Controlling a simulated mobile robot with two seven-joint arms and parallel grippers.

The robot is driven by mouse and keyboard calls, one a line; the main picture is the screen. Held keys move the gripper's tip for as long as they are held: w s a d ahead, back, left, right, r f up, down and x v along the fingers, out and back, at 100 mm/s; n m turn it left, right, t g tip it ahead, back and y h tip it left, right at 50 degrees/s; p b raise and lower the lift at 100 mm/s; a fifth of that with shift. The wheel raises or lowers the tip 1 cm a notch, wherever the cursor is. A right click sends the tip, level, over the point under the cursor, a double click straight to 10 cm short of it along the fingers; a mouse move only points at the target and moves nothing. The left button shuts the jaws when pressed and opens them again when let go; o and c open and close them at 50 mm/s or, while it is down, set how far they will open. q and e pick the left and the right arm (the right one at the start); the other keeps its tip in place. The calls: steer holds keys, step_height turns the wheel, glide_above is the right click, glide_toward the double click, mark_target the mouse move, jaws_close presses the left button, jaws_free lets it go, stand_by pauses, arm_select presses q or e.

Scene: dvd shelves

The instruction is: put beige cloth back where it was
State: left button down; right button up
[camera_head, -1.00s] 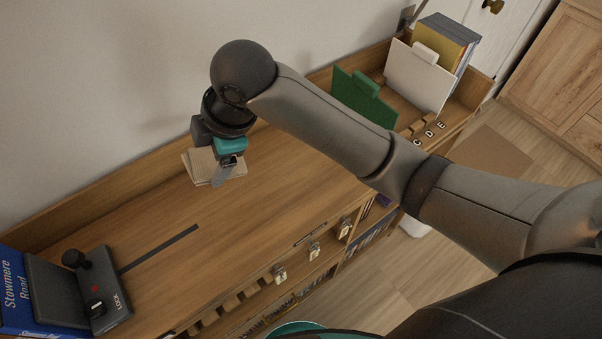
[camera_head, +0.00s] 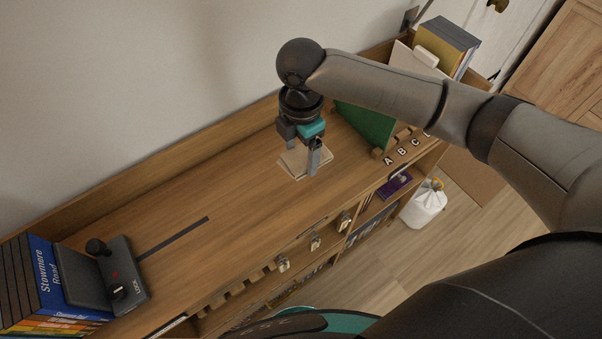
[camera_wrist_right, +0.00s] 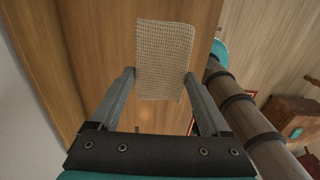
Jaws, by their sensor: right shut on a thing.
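The beige cloth (camera_head: 291,166) is a folded, rectangular piece with a waffle weave, clear in the right wrist view (camera_wrist_right: 165,45). My right gripper (camera_head: 309,156) points down and is shut on it, with a finger at each side of the cloth in the wrist view (camera_wrist_right: 160,77). The cloth is low over the wooden shelf top (camera_head: 240,195), left of the green divider (camera_head: 366,126). I cannot tell whether it touches the wood. My left gripper is not in view.
Blue books (camera_head: 58,285) and a dark lock device (camera_head: 122,275) stand at the left end. A dark strip (camera_head: 175,238) lies on the top. A white divider (camera_head: 408,60) and upright books (camera_head: 449,42) fill the right end. A white bag (camera_head: 424,207) stands on the floor.

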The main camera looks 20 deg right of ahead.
mark_target(301, 156)
step_height(301, 156, down, 9)
steer(key=shift+r+b, duration=0.1)
steer(key=shift+b, duration=0.2)
steer(key=o, duration=1)
step_height(301, 156, up, 12)
steer(key=shift+r+p, duration=0.1)
steer(key=shift+p, duration=0.2)
